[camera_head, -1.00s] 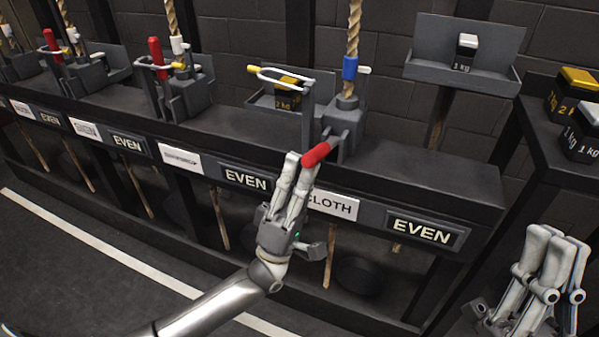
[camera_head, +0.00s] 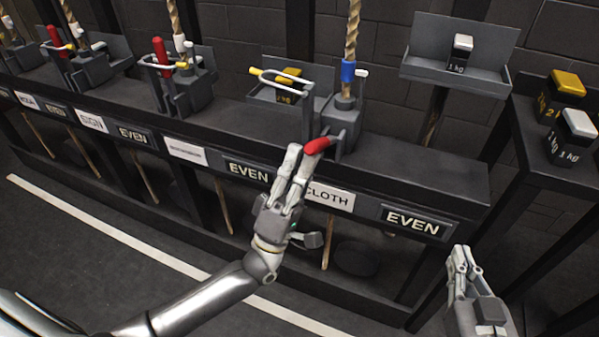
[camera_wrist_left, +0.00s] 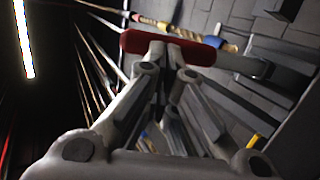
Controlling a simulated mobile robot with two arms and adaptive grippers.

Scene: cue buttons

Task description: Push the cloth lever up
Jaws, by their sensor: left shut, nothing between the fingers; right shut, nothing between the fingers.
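The cloth lever (camera_head: 319,145) has a red handle and points down and forward over the shelf edge, above the white CLOTH label (camera_head: 328,196). My left gripper (camera_head: 297,151) is shut and empty, with its fingertips at the near end of the red handle, seemingly from below. In the left wrist view the red handle (camera_wrist_left: 172,45) lies across just beyond the fingertips (camera_wrist_left: 168,72); whether they touch it I cannot tell. My right gripper (camera_head: 461,252) is shut and empty at the lower right, away from the lever.
A blue-collared rope (camera_head: 348,70) rises behind the lever. Other levers with upright red handles (camera_head: 161,52) stand to the left. A small tray with a 1 kg weight (camera_head: 461,52) is at the back right. More weights (camera_head: 573,138) sit on the right stand. An EVEN sign (camera_head: 413,222) is beside the CLOTH label.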

